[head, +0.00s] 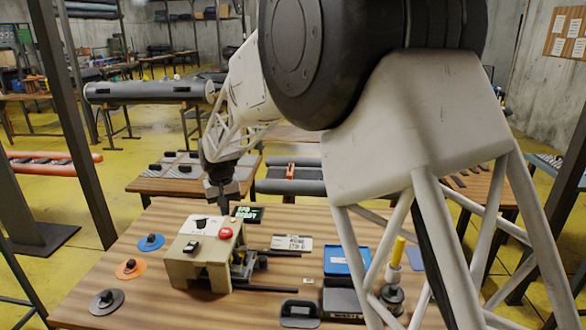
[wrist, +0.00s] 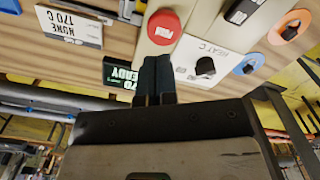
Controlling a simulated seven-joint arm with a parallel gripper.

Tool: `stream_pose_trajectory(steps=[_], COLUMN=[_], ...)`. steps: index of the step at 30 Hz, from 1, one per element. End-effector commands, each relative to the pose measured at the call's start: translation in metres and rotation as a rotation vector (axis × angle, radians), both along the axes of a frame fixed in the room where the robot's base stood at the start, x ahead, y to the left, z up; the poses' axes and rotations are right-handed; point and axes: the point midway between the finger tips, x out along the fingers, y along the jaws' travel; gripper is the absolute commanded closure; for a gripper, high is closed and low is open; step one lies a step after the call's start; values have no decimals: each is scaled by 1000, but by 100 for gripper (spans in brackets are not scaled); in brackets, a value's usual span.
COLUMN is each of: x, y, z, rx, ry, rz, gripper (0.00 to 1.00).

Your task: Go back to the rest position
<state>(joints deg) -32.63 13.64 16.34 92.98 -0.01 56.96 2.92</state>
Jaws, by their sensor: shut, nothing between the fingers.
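My gripper (head: 223,206) is at the end of my arm, pointing down above the back edge of a beige machine (head: 181,268) on the wooden table. In the wrist view my gripper (wrist: 156,72) has its two dark fingers together with nothing between them. The fingertips appear close to the machine's red button (wrist: 163,28) and beside a dark display (wrist: 118,75) with green lettering. I cannot tell how far above the surface they are. The red button also shows in the head view (head: 225,233). My arm links hide part of the table's right side.
Blue (head: 151,243), orange (head: 130,269) and grey (head: 106,302) discs lie left of the machine. A white card (head: 292,243), a blue box (head: 347,260) and a yellow-handled tool (head: 398,252) are to the right. Other tables and grey tubes (head: 147,92) stand behind.

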Motion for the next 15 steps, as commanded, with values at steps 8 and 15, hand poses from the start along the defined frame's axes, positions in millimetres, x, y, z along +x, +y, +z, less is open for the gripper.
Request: stream_pose_trajectory(steps=[8,15], x=[-12,-38], y=[-49,-117], z=[29,63], rx=[9,19], ry=[-16,-37], rz=[-41,-97], gripper=[100,100])
